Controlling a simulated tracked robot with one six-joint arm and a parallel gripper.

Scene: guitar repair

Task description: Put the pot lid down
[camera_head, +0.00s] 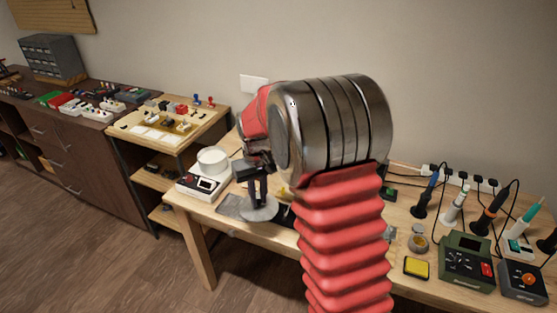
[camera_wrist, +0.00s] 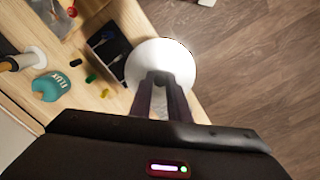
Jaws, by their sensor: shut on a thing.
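The pot lid is a pale round disc (camera_head: 262,212), seen in the head view at the front edge of the wooden workbench. My gripper (camera_head: 258,196) points down and is shut on the lid's top. In the wrist view the lid (camera_wrist: 180,58) lies beyond my fingertips (camera_wrist: 161,78) and overlaps both the bench edge and the floor. I cannot tell whether its underside touches the bench. A white round pot (camera_head: 213,160) stands on a small device with a display, left of my gripper.
Soldering irons (camera_head: 424,195), a yellow sponge (camera_head: 416,267) and a green station (camera_head: 466,260) crowd the bench's right. My arm hides the bench's middle.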

